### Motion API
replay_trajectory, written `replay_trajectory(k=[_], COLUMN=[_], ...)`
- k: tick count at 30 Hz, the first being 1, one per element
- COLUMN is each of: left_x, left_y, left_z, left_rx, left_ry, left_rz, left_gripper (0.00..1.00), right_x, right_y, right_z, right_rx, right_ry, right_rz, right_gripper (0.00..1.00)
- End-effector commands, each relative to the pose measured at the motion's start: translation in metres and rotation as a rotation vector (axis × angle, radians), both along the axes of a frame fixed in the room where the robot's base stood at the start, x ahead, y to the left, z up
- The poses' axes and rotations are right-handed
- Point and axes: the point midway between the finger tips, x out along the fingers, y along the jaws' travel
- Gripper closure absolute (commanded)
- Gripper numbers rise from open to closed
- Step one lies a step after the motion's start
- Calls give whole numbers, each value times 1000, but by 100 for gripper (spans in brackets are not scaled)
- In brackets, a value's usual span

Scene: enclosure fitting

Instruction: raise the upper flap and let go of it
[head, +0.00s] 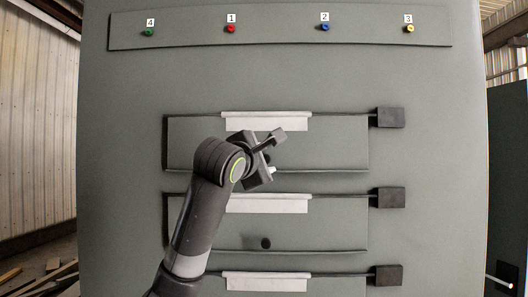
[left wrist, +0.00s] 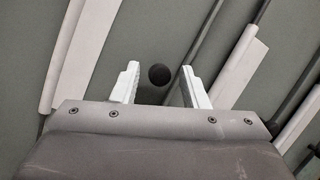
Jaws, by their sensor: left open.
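The upper flap (head: 330,150) is a grey panel that hangs down flat against the enclosure front, below a white strip (head: 267,121) along its top edge. My left gripper (head: 272,157) is in front of the flap's lower middle and hides part of it. In the left wrist view, my left gripper (left wrist: 159,68) has its two pale fingers apart. A dark round knob (left wrist: 159,75) shows in the gap between them. I cannot tell whether the fingers touch it. My right gripper is not in view.
Below are a middle flap (head: 340,225) with a dark knob (head: 265,243) and a lower white strip (head: 266,282). Dark blocks (head: 390,117) stick out at the right. A bar (head: 280,30) with several numbered coloured knobs runs along the top.

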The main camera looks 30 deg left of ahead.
Motion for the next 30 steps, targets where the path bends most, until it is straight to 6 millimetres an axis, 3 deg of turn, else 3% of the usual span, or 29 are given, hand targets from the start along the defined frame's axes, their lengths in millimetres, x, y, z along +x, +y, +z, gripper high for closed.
replay_trajectory(k=[10, 19, 30], left_x=[3, 3, 1], left_y=[1, 1, 5], left_z=[-1, -1, 0], left_rx=[0, 0, 0], left_ry=[0, 0, -1], left_rz=[1, 0, 0], left_gripper=[61, 100, 100], right_x=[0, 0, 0], right_y=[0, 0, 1], right_z=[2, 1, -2], right_rx=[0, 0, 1], right_ry=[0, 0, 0], right_rz=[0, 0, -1], right_gripper=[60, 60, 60])
